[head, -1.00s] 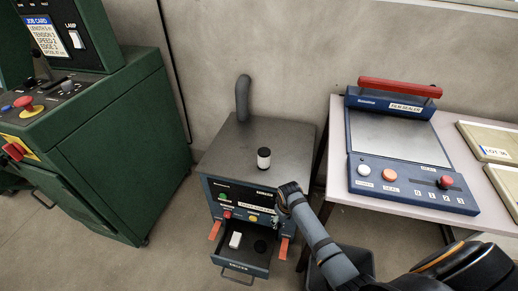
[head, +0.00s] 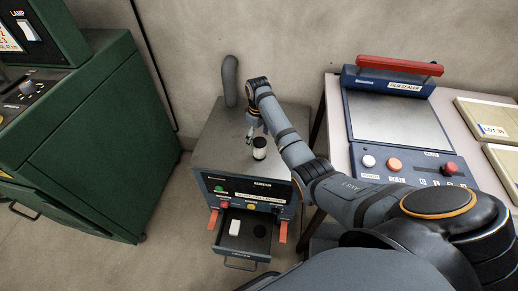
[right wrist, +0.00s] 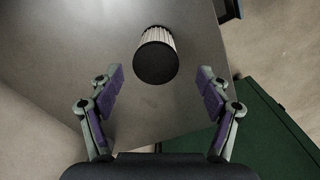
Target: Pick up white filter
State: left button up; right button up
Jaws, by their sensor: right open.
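The white filter (head: 260,149), a small ribbed cylinder with dark ends, stands upright on top of the grey machine (head: 215,140). It also shows in the right wrist view (right wrist: 157,52), above the space between my fingertips. My right gripper (head: 250,135) is by the filter in the head view, close to its upper left side. In the right wrist view, my right gripper (right wrist: 159,85) is open and empty, with one finger to either side and the filter just beyond the fingertips. My left gripper is not in view.
A grey pipe (head: 231,80) rises at the back of the machine. A film sealer (head: 400,115) stands right, a green cabinet (head: 90,135) left.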

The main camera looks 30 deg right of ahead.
aim_at(260, 142)
jog(key=f, duration=0.3)
jog(key=f+b, duration=0.1)
jog(key=f, duration=0.1)
jog(key=shift+d+f, duration=0.3)
jog(key=shift+f, duration=0.05)
jog(key=c, duration=1.3)
jog(key=shift+r, duration=0.55)
notch_tip(260, 142, up, 3)
jog(key=shift+s+a+f+p, duration=0.1)
jog(key=shift+s+p, duration=0.05)
jog(key=shift+p, duration=0.45)
jog(key=s+a+r+p, duration=0.6)
jog(key=s+r, duration=0.3)
jog(key=s, duration=0.3)
jog(key=shift+a, duration=0.45)
